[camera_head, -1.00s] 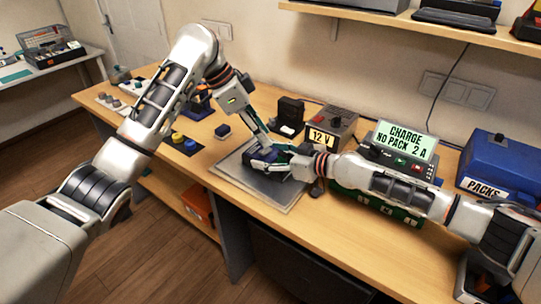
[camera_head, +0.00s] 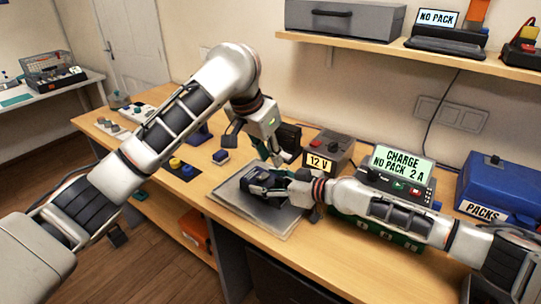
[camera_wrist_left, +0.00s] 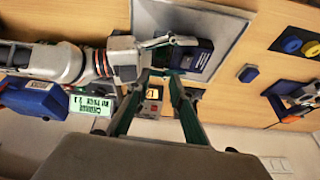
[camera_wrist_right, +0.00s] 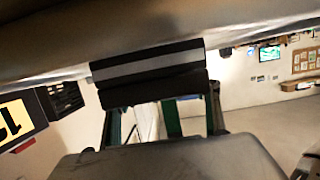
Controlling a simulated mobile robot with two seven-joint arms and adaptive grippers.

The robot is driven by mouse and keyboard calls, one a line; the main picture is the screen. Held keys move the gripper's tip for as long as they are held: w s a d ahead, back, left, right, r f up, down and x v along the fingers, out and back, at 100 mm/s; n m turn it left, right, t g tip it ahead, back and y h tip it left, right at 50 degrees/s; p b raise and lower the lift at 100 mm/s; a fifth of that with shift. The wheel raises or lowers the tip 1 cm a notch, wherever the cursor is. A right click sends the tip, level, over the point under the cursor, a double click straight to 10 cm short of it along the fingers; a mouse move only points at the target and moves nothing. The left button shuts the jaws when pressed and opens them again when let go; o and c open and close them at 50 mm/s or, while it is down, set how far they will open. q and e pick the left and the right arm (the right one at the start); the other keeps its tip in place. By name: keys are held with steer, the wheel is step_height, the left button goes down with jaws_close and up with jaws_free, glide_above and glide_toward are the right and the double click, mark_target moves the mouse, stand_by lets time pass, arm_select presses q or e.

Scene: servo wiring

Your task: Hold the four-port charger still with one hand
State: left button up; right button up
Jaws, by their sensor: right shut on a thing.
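In the right wrist view a dark block with a grey stripe (camera_wrist_right: 150,65) spans across the fingers. My left gripper (camera_head: 279,155) is open and empty above and behind the box, with its green fingers (camera_wrist_left: 158,78) apart in the left wrist view.
Behind the mat stand a 12 V supply (camera_head: 330,150) and a unit reading "CHARGE NO PACK 2 A" (camera_head: 400,165). A blue PACKS case (camera_head: 500,185) is at the right. Yellow and blue buttons (camera_head: 183,168) lie left of the mat. My right forearm crosses the bench front.

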mark_target(280, 180)
arm_select(q)
steer(key=shift+n, duration=0.5)
steer(key=x, duration=1.2)
steer(key=shift+s, duration=0.1)
steer(key=shift+r, duration=0.1)
steer(key=c, duration=0.5)
jaws_close()
